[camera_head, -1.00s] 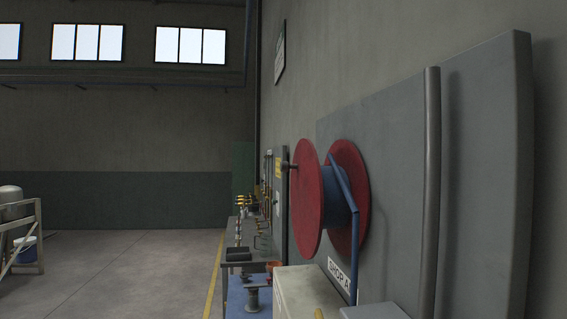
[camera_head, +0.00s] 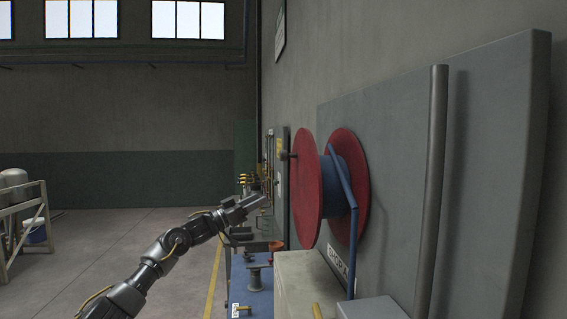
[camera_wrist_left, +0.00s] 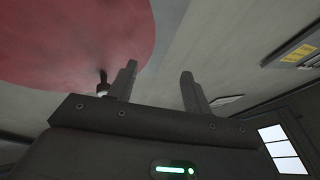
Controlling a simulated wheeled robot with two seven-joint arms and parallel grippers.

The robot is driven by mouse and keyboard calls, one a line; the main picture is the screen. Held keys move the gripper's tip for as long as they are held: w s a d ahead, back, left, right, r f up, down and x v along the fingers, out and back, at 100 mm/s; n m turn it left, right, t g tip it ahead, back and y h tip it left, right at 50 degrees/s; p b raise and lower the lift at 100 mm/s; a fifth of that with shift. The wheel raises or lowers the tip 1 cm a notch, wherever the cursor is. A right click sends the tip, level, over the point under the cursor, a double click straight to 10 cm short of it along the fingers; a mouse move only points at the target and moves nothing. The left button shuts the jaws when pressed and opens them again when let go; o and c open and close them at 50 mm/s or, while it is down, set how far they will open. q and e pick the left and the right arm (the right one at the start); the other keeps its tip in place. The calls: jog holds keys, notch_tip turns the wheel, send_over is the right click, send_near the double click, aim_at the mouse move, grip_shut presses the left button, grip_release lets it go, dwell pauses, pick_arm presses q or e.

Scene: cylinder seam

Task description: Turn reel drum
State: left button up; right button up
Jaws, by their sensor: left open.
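The reel drum (camera_head: 307,190) is mounted on the grey wall panel, with two red discs and a blue core (camera_head: 338,188) between them. A small dark crank knob (camera_head: 286,156) sticks out from the near disc's upper left. My left gripper (camera_head: 266,199) is open and empty, to the left of the drum and a little below the knob, apart from both. In the left wrist view the red disc (camera_wrist_left: 75,40) fills the upper left, and the knob (camera_wrist_left: 102,88) shows just beside the left finger of my gripper (camera_wrist_left: 157,85). My right gripper is out of view.
A vertical grey pipe (camera_head: 432,190) is at right.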

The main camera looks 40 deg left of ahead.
aim_at(284, 156)
pick_arm(q)
jog(key=s+d+r+m+g+h, duration=0.1)
jog(key=s+d+r+h, duration=0.2)
jog(key=r, duration=0.2)
jog(key=s+d+r+m+g+h, duration=0.1)
jog(key=s+d+r+h, duration=0.15)
jog(key=r, duration=0.35)
jog(key=p+x, duration=0.8)
jog(key=shift+w+r, duration=0.3)
jog(key=shift+w+d+p, duration=0.4)
jog(key=shift+w, duration=0.15)
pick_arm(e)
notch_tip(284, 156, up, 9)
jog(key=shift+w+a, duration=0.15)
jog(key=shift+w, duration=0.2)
pick_arm(q)
jog(key=shift+c, duration=0.2)
grip_shut()
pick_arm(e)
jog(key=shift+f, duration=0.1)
